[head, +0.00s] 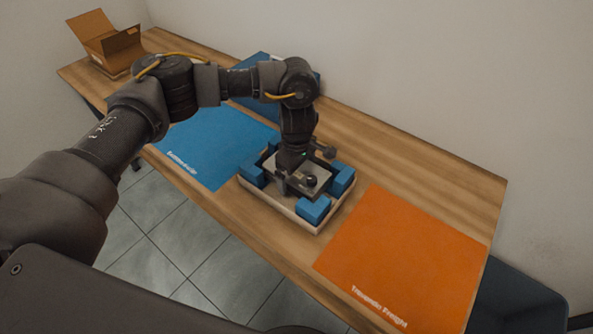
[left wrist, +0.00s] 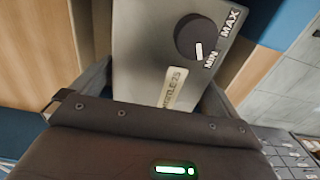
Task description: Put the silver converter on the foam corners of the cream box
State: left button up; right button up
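The cream box (head: 275,206) stands on the wooden table between a blue and an orange mat. Blue foam corners show in it, at the left (head: 252,173), right (head: 341,179) and front (head: 313,210); the far one is partly hidden by my arm. The silver converter (head: 311,182), with a dark knob, is at the box, among the foam corners. My left gripper (head: 296,172) points down over it. In the left wrist view the converter (left wrist: 150,45) lies between the fingers, which appear closed against its sides. Whether it rests on the foam cannot be told. My right gripper is out of view.
The blue mat (head: 215,145) lies left of the box and the orange mat (head: 405,255) right; both look empty where visible. An open cardboard box (head: 105,45) stands at the far left. A blue object (head: 250,97) is partly hidden behind my arm. A dark bin (head: 515,300) is beyond the right edge.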

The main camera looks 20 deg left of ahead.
pick_arm(q)
jog(key=shift+r, duration=0.1)
jog(key=shift+w+r, duration=0.1)
jog(key=shift+r, duration=0.15)
notch_tip(320, 180, up, 12)
jog(key=b, duration=0.1)
jog(key=shift+f, duration=0.2)
dwell(0.4)
